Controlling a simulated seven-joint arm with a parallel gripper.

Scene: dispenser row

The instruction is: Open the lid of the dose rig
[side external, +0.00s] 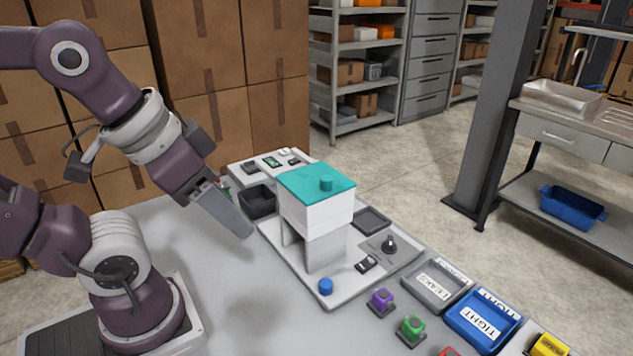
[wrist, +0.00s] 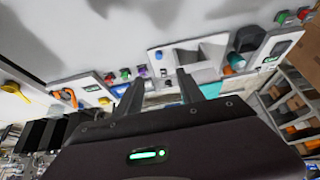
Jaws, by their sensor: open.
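The dose rig (side external: 318,215) is a white box on a grey-white stand, fixed on a pale base plate. Its teal lid (side external: 305,178) lies flat on top and is closed, with a short teal knob (side external: 326,184) near the front right. My gripper (side external: 245,230) is left of the rig, pointing down and right, lower than the lid and apart from it. In the wrist view its two fingers (wrist: 160,77) are spread with nothing between them. A teal patch (wrist: 211,90) beside the right finger may be the lid, partly hidden by the gripper.
A black bin (side external: 258,201) stands behind my gripper on the left. A blue knob (side external: 325,286) and a black dial (side external: 389,245) sit on the base plate. Purple (side external: 381,301) and green (side external: 411,328) buttons, a grey tray (side external: 437,287) and a blue tray (side external: 482,320) lie to the right. The front-left table is clear.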

